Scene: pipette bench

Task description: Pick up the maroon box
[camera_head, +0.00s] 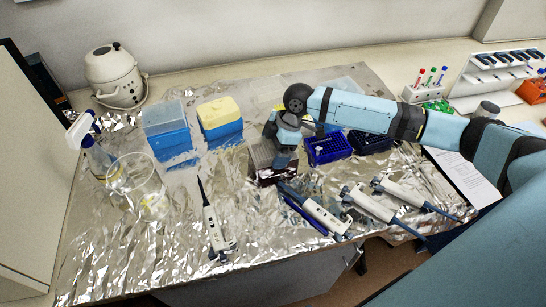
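The maroon box (265,178) stands on the foil-covered bench near the middle of the view, with a greyish upper part and a dark maroon lower part. My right arm reaches in from the right, and its gripper (283,157) points down at the box's right side. The gripper overlaps the box in this view and hides part of it. The fingertips are too small and covered to tell whether they are apart or touch the box. My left gripper is not in view.
Blue boxes (170,143) and a yellow-lidded box (222,128) stand to the left. A dark blue rack (327,149) is close on the right. Several pipettes lie in front, one (212,225) at front left. A glass beaker (133,175) stands at far left.

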